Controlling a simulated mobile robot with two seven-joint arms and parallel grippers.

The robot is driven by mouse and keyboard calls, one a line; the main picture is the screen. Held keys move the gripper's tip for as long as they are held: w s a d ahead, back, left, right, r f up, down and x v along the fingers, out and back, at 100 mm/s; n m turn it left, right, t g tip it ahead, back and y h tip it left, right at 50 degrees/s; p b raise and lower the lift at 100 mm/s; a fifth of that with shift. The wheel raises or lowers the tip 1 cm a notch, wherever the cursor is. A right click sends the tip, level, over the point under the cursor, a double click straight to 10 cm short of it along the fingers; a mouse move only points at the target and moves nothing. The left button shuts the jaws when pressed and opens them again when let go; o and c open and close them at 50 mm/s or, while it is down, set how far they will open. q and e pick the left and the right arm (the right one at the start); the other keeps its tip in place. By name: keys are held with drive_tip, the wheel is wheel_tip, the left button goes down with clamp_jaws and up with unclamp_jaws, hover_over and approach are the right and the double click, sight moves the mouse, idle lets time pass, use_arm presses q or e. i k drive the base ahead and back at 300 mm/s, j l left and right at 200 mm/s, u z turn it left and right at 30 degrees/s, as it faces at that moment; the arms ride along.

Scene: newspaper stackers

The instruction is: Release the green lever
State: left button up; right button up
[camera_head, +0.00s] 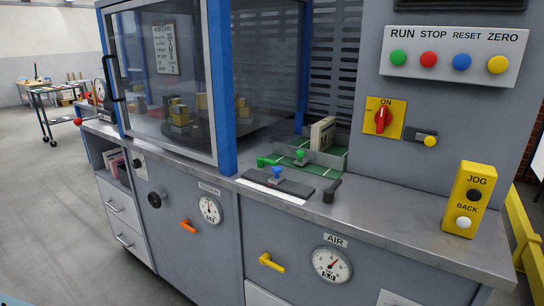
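A green lever-like handle (265,162) sits at the left front edge of a green plate (327,158) on the grey worktop. A green knob (299,155) stands upright on a dark base on the same plate. I cannot tell for sure which of the two is the green lever, or whether it is engaged. Neither of my grippers is in view, and nothing touches these parts.
A blue knob (277,172) on a dark bar and a black handle (331,191) stand in front on the worktop. A yellow jog box (468,200) stands at right. An orange lever (188,226) and yellow lever (271,263) protrude from the front.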

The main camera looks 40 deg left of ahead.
sight(261, 161)
drive_tip(key=i+j, duration=0.1)
drive_tip(key=i, duration=0.45)
drive_tip(key=i+j, duration=0.1)
drive_tip(key=i, duration=0.5)
drive_tip(key=u, duration=1.7)
